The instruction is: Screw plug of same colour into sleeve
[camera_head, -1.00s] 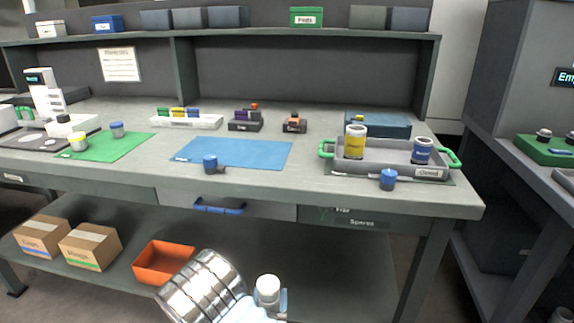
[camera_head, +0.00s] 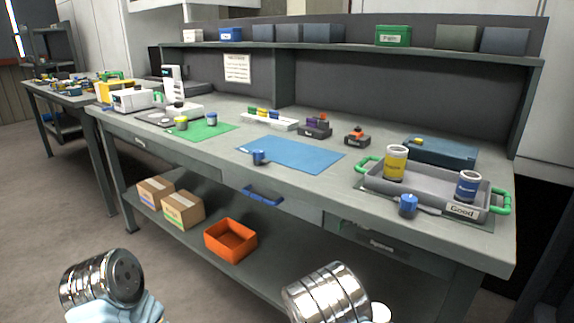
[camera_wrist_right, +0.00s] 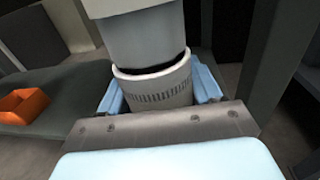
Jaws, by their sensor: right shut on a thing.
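My right gripper (camera_wrist_right: 160,95) is shut around a pale grey-white cylinder (camera_wrist_right: 155,90) with a ribbed band. A wider grey cylinder (camera_wrist_right: 140,38) sits above it in that view, with a dark gap between. In the head view a white round top (camera_head: 380,312) shows beside my right wrist. A yellow, white-rimmed cylinder (camera_head: 396,163) and a blue one (camera_head: 467,187) stand upright in the grey tray (camera_head: 428,197).
The tray has green handles and a "Good" label. A green mat (camera_head: 208,133) holds small yellow and blue pieces. The blue mat (camera_head: 300,154) is mostly clear. Below are an orange bin (camera_head: 230,240) and cartons (camera_head: 183,210). The bench edge lies beyond my wrists.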

